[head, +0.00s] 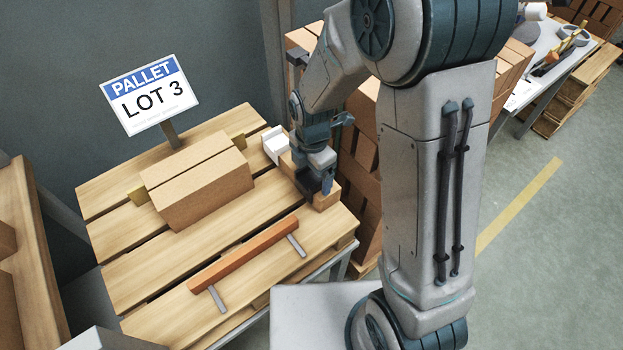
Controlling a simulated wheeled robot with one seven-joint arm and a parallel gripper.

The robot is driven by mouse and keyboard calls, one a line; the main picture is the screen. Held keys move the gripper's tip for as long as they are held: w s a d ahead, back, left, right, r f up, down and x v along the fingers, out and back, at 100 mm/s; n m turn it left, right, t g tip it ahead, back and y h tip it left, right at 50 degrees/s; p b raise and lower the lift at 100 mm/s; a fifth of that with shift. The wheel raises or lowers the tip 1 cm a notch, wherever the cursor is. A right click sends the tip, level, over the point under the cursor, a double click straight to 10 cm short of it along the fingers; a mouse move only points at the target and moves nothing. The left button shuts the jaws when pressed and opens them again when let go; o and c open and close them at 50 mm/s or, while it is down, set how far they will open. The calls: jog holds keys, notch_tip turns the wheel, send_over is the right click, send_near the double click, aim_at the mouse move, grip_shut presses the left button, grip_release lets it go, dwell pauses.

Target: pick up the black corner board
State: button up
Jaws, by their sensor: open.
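My gripper (322,186) is open and points down at the right end of the pallet, close over a small brown block (327,202). Dark shapes show around the fingertips, but I cannot tell whether they are fingers or a black corner board. No corner board can be made out clearly as black. My arm hides part of the pallet's right side.
The wooden pallet (125,256) holds a cardboard box (205,193), a white piece (275,143) and an orange-brown bar (243,256) with grey legs. A sign (149,94) reads "PALLET LOT 3". Stacked boxes (360,146) stand behind my arm.

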jog(key=c, duration=1.1)
jog(key=shift+r, duration=0.15)
